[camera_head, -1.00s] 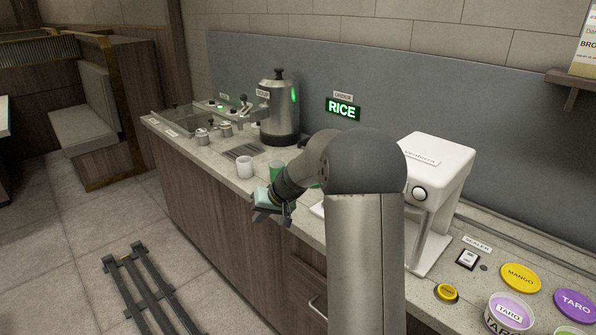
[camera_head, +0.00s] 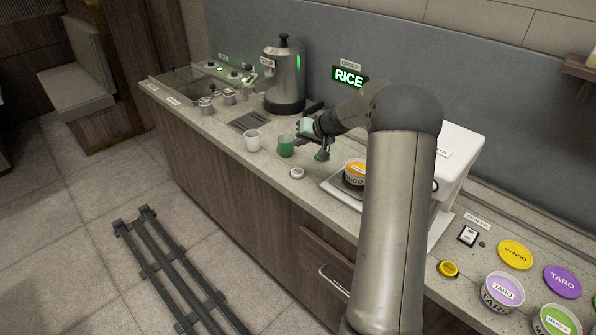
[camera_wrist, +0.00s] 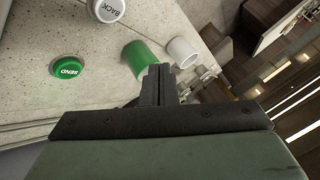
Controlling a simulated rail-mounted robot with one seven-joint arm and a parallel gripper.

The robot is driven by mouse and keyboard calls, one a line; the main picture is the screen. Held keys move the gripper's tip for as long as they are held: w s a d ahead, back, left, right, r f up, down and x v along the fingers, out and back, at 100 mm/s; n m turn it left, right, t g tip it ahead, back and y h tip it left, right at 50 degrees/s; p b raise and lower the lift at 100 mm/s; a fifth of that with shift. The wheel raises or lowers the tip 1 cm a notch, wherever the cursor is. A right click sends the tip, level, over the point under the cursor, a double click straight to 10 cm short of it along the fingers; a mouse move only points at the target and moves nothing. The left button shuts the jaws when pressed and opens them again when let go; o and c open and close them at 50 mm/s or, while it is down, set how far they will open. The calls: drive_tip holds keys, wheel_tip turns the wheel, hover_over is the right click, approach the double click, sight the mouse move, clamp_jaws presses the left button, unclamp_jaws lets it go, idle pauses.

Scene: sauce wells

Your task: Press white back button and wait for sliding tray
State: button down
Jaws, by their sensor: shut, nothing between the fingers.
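The white BACK button (camera_head: 297,173) sits on the counter near its front edge; its label shows at the top of the wrist view (camera_wrist: 107,10). The green SEND button (camera_head: 322,156) is behind and to the right of it, and at the left of the wrist view (camera_wrist: 67,66). My gripper (camera_wrist: 158,72) is shut and empty above the counter, near the SEND button and apart from the BACK button. The tray (camera_head: 338,196) lies at the white machine (camera_head: 457,160), with an orange-lidded MANGO cup (camera_head: 355,172) on it. My arm hides part of the tray and machine.
A green cup (camera_head: 286,147) and a white cup (camera_head: 252,141) stand left of the BACK button. A steel soup pot (camera_head: 285,85) is behind them. Lidded cups, lids and a yellow button (camera_head: 448,268) are at the right. The counter front around the BACK button is clear.

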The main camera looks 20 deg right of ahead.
drive_tip(key=b, duration=0.4)
hover_over(300, 173)
wheel_tip(300, 173, down, 8)
drive_tip(key=shift+r, duration=0.15)
drive_tip(key=shift+f+b, duration=0.55)
drive_tip(key=shift+b, duration=0.25)
